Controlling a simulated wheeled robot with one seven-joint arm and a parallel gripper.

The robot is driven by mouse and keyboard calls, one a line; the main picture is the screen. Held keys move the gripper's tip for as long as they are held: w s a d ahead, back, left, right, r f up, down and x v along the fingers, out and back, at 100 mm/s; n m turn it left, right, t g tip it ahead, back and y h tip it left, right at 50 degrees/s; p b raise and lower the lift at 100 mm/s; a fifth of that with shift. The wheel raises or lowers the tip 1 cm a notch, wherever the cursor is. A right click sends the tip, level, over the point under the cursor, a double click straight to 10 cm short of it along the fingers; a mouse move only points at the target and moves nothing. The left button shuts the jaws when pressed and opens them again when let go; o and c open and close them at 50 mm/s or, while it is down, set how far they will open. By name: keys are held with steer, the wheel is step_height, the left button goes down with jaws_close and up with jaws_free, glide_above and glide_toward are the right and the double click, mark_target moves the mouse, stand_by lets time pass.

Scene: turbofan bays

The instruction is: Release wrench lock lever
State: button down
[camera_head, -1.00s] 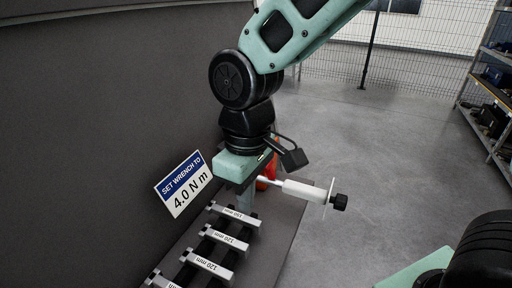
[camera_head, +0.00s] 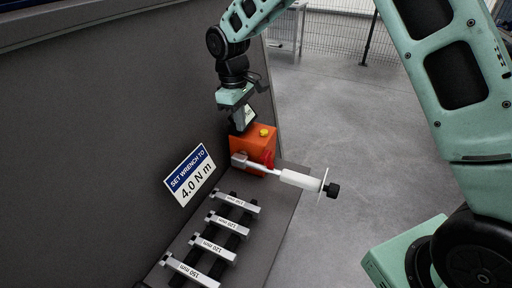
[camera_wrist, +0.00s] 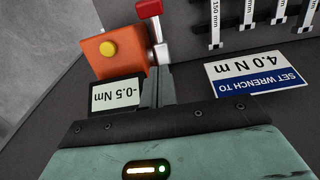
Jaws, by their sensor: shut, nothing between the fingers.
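The torque wrench (camera_head: 300,180) has a white handle and a black end knob. Its metal end lies at the front of the orange block (camera_head: 262,139), which also shows in the wrist view (camera_wrist: 112,57). A red lever (camera_head: 268,159) stands by the block and wrench shaft; in the wrist view the red lever (camera_wrist: 149,9) sits above a silver joint. My gripper (camera_head: 238,122) is shut and empty, above and behind the block in the head view. In the wrist view my gripper's fingers (camera_wrist: 158,78) end close to the block and the silver joint, below the lever.
A display (camera_wrist: 116,95) beside my fingers reads -0.5 Nm. A sign (camera_head: 191,175) says to set the wrench to 4.0 N m. Labelled bars (camera_head: 213,247) lie on a rack in front. Open floor lies to the right.

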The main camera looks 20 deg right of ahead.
mark_target(268, 161)
steer(key=f+p, duration=0.1)
steer(key=f, duration=0.2)
steer(key=f+p, duration=0.1)
steer(key=f, duration=0.2)
steer(key=f+p, duration=0.1)
steer(key=f, duration=0.2)
steer(key=shift+s+d+f, duration=0.15)
steer(key=shift+s+d, duration=0.2)
steer(key=shift+s, duration=0.05)
steer(key=shift+s+d+p, duration=0.2)
steer(key=shift+d+p, duration=0.1)
steer(key=shift+p, duration=0.3)
steer(key=shift+s+d+r+p, duration=0.55)
steer(key=shift+s+d, duration=0.15)
steer(key=shift+s, duration=0.1)
steer(key=shift+s+d, duration=0.25)
steer(key=shift+d, duration=0.05)
steer(key=shift+d, duration=0.1)
